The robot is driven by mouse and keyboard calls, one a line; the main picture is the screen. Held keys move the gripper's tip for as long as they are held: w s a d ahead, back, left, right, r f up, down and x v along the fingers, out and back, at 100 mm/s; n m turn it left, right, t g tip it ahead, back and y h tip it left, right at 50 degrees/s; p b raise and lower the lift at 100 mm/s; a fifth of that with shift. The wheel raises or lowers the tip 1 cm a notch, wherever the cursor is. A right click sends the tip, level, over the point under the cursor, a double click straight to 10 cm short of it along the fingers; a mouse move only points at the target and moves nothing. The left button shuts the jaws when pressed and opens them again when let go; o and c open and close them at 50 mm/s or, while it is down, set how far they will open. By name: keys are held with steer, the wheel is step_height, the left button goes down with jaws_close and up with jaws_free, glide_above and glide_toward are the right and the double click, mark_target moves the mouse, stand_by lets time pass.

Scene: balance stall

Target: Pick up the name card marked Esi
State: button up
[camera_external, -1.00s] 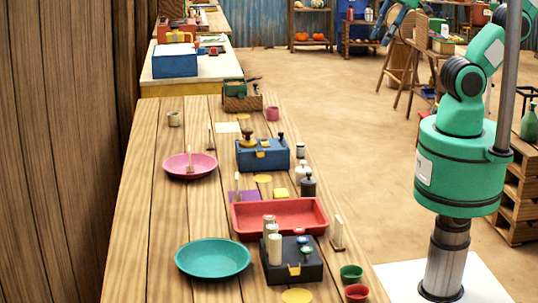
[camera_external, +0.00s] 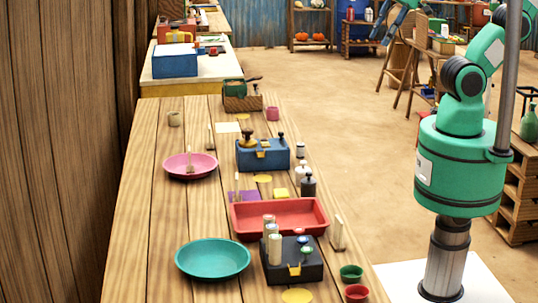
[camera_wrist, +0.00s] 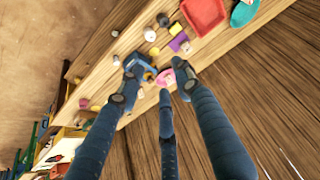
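Several thin, pale upright pieces that look like name cards stand on the long wooden table. One (camera_external: 338,233) is right of the red tray, one (camera_external: 190,160) shows at the pink plate, and one (camera_external: 210,138) is farther back. No writing is readable, so I cannot tell which is marked Esi. In the wrist view my gripper (camera_wrist: 157,74) has its dark blue fingers spread, open and empty, high above the table and apart from everything on it.
The table (camera_external: 150,215) also bears the pink plate (camera_external: 178,170), a red tray (camera_external: 308,204), a teal plate (camera_external: 212,258), a blue box (camera_external: 262,158) and a dark box (camera_external: 280,270) with cylinders. Bare wood runs along its left side. A wooden wall (camera_external: 60,150) stands at left.

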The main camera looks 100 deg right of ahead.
steer(key=shift+w, duration=0.1)
steer(key=w+a+f+m+g+b, duration=0.1)
steer(key=w+f+m+g, duration=0.3)
steer(key=w, duration=0.9)
steer(key=w+f+m+t, duration=0.1)
steer(key=w+m, duration=0.4)
steer(key=w, duration=0.8)
steer(key=w+f+m+g+y, duration=0.1)
steer(key=w+f+m, duration=0.4)
steer(key=w+f, duration=0.5)
steer(key=w+f+m+g, duration=0.1)
steer(key=w+f+m, duration=0.4)
steer(key=w+f, duration=0.4)
step_height(320, 180, down, 7)
steer(key=shift+w+a+r+y+b, duration=0.2)
steer(key=shift+w+a+y+b, duration=0.2)
steer(key=b, duration=0.2)
glide_above(237, 188)
steer(key=d, duration=0.4)
steer(key=shift+s+a+f, duration=0.1)
steer(key=shift+a+f, duration=0.05)
steer(key=shift+f, duration=2)
steer(key=shift+s+a+f, duration=0.1)
steer(key=shift+f, duration=2.05)
